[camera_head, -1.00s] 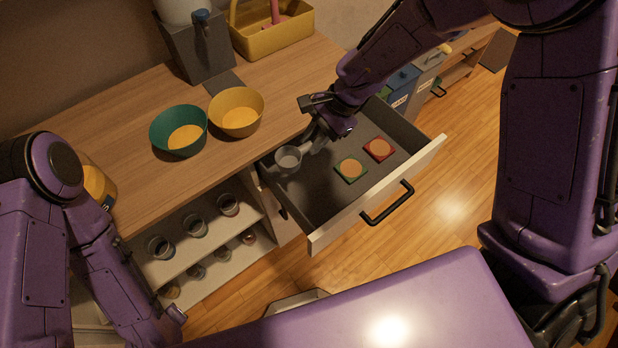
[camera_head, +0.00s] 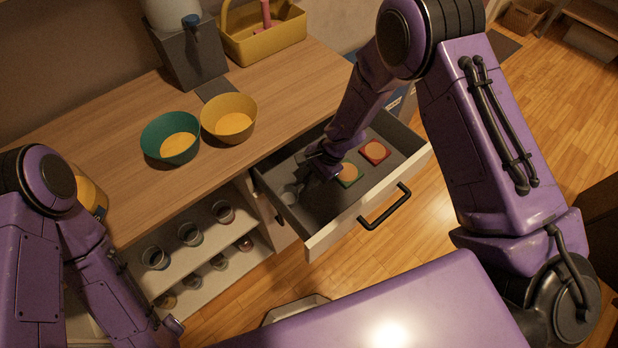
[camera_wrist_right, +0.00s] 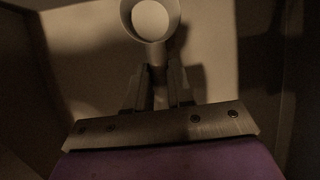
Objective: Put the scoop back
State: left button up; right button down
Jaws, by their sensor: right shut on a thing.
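The scoop (camera_wrist_right: 150,18) shows in the right wrist view as a round cup with a handle running down between my right gripper's fingers (camera_wrist_right: 158,88). My right gripper is shut on the handle. In the head view my right gripper (camera_head: 304,186) reaches down inside the open drawer (camera_head: 322,208), at its left part, and the scoop's cup (camera_head: 289,194) shows faintly beside it. I cannot tell whether the scoop touches the drawer floor. My left arm is at the left edge of the head view; its fingers do not show clearly.
A red coaster (camera_head: 375,152) and a green coaster (camera_head: 348,175) lie in the drawer right of the gripper. A teal bowl (camera_head: 171,138) and a yellow bowl (camera_head: 229,118) stand on the counter (camera_head: 110,125). Several jars stand on shelves below. A yellow basket (camera_head: 262,35) is behind.

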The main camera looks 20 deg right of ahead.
jog(key=shift+f, duration=0.15)
jog(key=c, duration=1)
grip_release()
jog(key=shift+r, duration=0.3)
jog(key=v, duration=1.1)
jog(key=shift+d+r, duration=0.15)
jog(key=shift+r, duration=0.25)
